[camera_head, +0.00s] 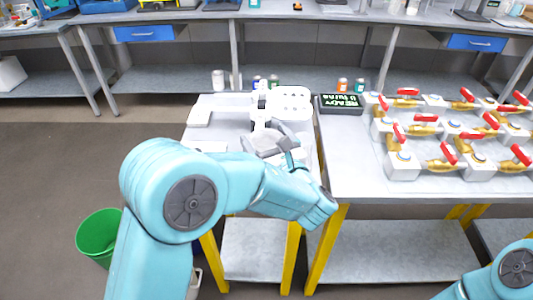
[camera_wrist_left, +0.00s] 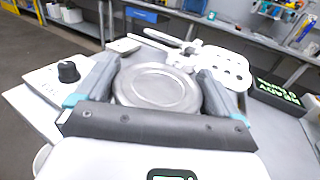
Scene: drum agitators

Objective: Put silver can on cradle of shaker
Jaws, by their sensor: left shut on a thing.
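The silver can (camera_wrist_left: 157,88) shows its round, ringed lid between the two fingers of my left gripper (camera_wrist_left: 157,92) in the left wrist view. The fingers are shut on its sides. In the head view my left gripper (camera_head: 284,146) is over the near part of the left table, partly hidden by its own arm. The white shaker (camera_head: 262,112) stands just beyond, with a flat plate with holes (camera_wrist_left: 226,68) at its right. I cannot make out its cradle clearly, nor whether the can touches it. My right gripper is out of view.
A black display (camera_head: 341,104) with green text stands right of the shaker. Rows of brass valves with red handles (camera_head: 455,140) fill the right table. Small coloured cans (camera_head: 342,85) stand along the back. A green bin (camera_head: 98,236) is on the floor at left.

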